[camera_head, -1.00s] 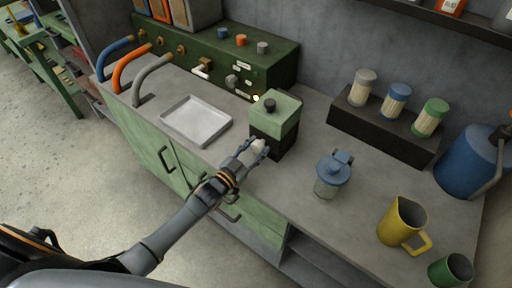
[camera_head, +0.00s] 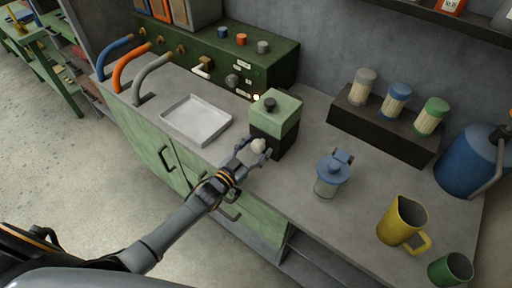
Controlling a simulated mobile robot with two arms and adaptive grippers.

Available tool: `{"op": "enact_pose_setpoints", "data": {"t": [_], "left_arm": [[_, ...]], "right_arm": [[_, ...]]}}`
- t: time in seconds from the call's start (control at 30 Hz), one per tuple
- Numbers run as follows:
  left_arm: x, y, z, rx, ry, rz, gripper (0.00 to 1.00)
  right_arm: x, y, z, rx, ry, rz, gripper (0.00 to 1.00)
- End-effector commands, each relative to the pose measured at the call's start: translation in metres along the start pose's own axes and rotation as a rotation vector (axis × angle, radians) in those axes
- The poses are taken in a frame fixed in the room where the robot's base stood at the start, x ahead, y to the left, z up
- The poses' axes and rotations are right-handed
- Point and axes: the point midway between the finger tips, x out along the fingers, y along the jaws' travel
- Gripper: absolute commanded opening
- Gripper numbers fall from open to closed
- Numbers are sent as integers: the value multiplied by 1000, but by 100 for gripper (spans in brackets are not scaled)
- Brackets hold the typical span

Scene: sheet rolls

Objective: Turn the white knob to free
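The white knob (camera_head: 258,146) is on the lower front side of a small box (camera_head: 278,119) with a green top and black lower part. My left gripper (camera_head: 256,152) reaches in from the lower left, with its fingertips spread on either side of the knob. The fingers look open, with the knob showing between their tips; whether either finger touches it is hard to tell. My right gripper is not in view.
A white tray (camera_head: 226,126) lies left of the box. A lidded blue jar (camera_head: 331,175), a yellow pitcher (camera_head: 399,221) and a green cup (camera_head: 451,269) stand to the right. A green panel (camera_head: 250,62) with knobs stands behind. Bare counter lies between box and jar.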

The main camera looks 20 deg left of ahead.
Motion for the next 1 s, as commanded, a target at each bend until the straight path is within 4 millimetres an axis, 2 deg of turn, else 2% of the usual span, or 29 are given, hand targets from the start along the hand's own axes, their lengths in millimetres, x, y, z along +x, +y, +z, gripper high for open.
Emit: {"op": "enact_pose_setpoints", "data": {"t": [0.23,0.37,0.8,1.0], "left_arm": [[0,0,-1,0,3,0,64],[-10,-1,0,1,1,-1,64],[-95,0,0,0,0,0,64],[-116,0,0,1,0,0,64]], "right_arm": [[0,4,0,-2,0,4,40],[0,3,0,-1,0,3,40],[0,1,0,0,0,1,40],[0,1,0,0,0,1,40]]}}
